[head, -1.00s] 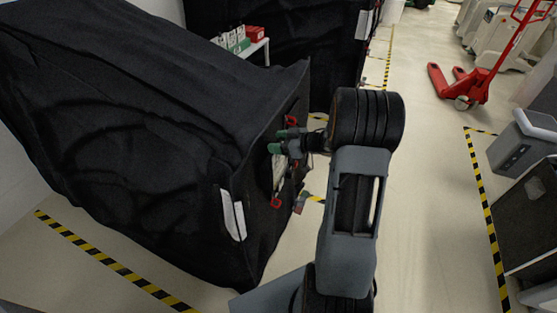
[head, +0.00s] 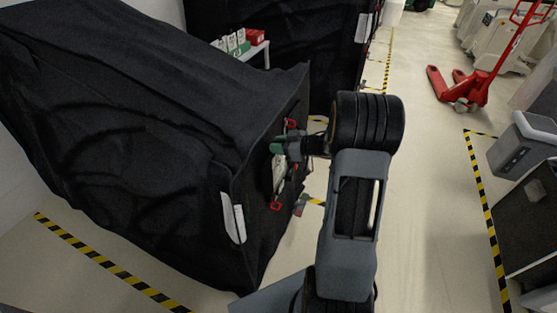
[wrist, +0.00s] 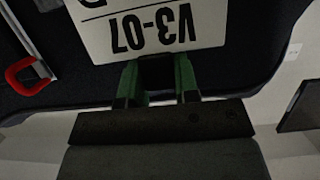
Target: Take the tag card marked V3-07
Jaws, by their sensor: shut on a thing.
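The tag card marked V3-07 (wrist: 150,28) shows upside down in the wrist view, white with black print, against the black cover. My gripper (wrist: 157,68) has its two green fingers at the card's edge near the print, shut on the card. In the head view my gripper (head: 279,148) is at the end face of the black covered cart (head: 150,130). The card (head: 278,172) shows there only as a pale patch beside the fingers, partly hidden by them.
A red-handled clip (wrist: 30,75) is beside the card in the wrist view. Red clips (head: 291,123) also show on the cart's end. A white label (head: 233,217) hangs on the cover. A red pallet jack (head: 470,85) stands far right. The aisle floor (head: 420,180) is clear.

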